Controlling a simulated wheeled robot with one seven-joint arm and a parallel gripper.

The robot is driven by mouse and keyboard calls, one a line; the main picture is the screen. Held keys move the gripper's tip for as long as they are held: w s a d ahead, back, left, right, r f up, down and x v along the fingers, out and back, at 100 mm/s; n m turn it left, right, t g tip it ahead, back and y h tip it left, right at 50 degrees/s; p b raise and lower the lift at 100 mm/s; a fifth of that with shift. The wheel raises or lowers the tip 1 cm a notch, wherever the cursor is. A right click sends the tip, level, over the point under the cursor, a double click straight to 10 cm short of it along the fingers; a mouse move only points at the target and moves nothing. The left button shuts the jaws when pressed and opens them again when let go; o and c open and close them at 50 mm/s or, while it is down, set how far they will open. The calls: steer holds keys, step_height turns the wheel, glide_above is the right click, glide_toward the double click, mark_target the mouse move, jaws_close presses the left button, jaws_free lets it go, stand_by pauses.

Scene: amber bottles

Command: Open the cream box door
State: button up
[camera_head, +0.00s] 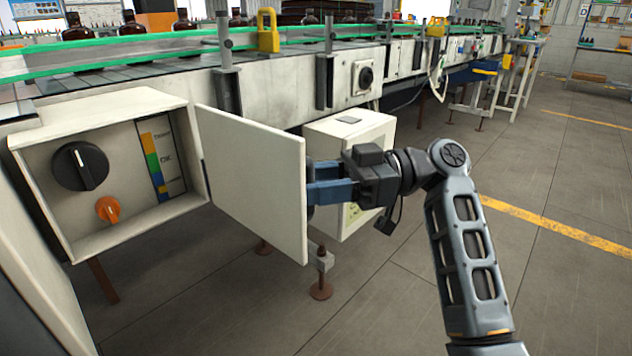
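The cream box (118,108) at the left is open, showing a black knob (80,166), an orange knob (108,209) and a coloured label strip (161,160) inside. Its cream door (252,180) is hinged at the box's right side and stands swung well out to the right. My gripper (318,182) is at the door's free right edge, on its outer side. Its blue fingers point left at the door, beside a dark part that may be the handle. The door hides the fingertips, so I cannot tell whether they grip it.
Another cream box (352,133) stands behind my gripper, under the conveyor (270,78). Amber bottles (184,22) stand on the conveyor behind green rails. A rusty foot (320,288) stands below the door.

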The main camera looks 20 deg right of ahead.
steer(key=shift+d, duration=0.15)
stand_by(0.3)
steer(key=s+d, duration=0.1)
steer(key=d, duration=0.6)
steer(key=shift+d, duration=0.35)
steer(key=shift+f, duration=0.1)
steer(key=shift+f, duration=0.1)
